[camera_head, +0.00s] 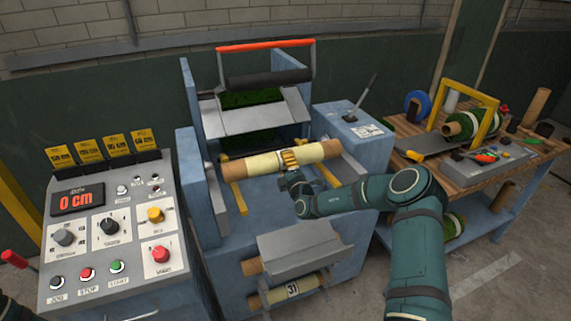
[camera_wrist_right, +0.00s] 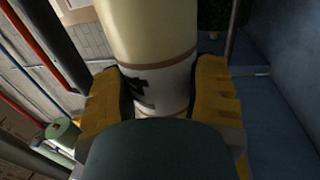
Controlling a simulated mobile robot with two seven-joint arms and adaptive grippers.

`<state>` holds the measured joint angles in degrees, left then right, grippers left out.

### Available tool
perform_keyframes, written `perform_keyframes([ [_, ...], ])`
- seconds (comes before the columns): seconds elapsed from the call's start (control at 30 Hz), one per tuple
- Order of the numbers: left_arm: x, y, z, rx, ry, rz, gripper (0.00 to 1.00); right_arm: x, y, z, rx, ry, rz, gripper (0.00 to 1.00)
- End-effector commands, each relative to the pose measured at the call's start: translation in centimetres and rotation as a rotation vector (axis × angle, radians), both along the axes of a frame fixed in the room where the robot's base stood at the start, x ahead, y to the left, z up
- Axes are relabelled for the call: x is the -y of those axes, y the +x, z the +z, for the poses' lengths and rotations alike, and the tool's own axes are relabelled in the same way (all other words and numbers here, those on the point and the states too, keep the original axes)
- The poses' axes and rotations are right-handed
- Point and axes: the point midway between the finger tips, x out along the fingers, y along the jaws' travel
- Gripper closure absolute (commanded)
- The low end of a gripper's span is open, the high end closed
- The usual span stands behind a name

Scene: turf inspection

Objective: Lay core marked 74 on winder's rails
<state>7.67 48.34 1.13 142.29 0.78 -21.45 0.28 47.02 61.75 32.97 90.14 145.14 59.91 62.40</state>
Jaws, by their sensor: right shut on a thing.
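A cardboard core with a cream wrap (camera_head: 258,166) lies crosswise over the winder's yellow rails (camera_head: 238,197). My right gripper (camera_head: 289,158) is shut around it, right of its middle. In the right wrist view the core (camera_wrist_right: 150,35) runs between the yellow fingers (camera_wrist_right: 160,100). A dark mark on its white band is partly hidden; a 4 seems to show. I cannot tell whether the core touches the rails. The winder (camera_head: 212,198) is a blue frame. My left gripper is not in view.
A core marked 31 (camera_head: 312,283) sits in the lower front of the winder, below a grey chute (camera_head: 305,247). A control panel (camera_head: 110,235) reading 0 cm stands left. A wooden bench (camera_head: 468,172) with a green roll and tools stands right. A lever box (camera_head: 350,135) adjoins the winder.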

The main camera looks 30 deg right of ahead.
Motion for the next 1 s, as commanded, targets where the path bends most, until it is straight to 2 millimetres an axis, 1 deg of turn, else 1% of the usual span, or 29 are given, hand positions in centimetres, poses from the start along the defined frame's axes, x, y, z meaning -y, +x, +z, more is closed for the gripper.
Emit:
perform_keyframes([
  [0.53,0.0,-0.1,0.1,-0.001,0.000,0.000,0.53,0.0,0.0,0.2,0.004,0.000,0.000,0.82],
  [0.73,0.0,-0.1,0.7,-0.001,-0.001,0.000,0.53,-0.1,-0.1,0.2,0.011,-0.001,-0.002,0.82],
  [1.0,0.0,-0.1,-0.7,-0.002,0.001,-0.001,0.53,-0.1,-0.1,-2.0,0.010,-0.002,-0.002,0.82],
])
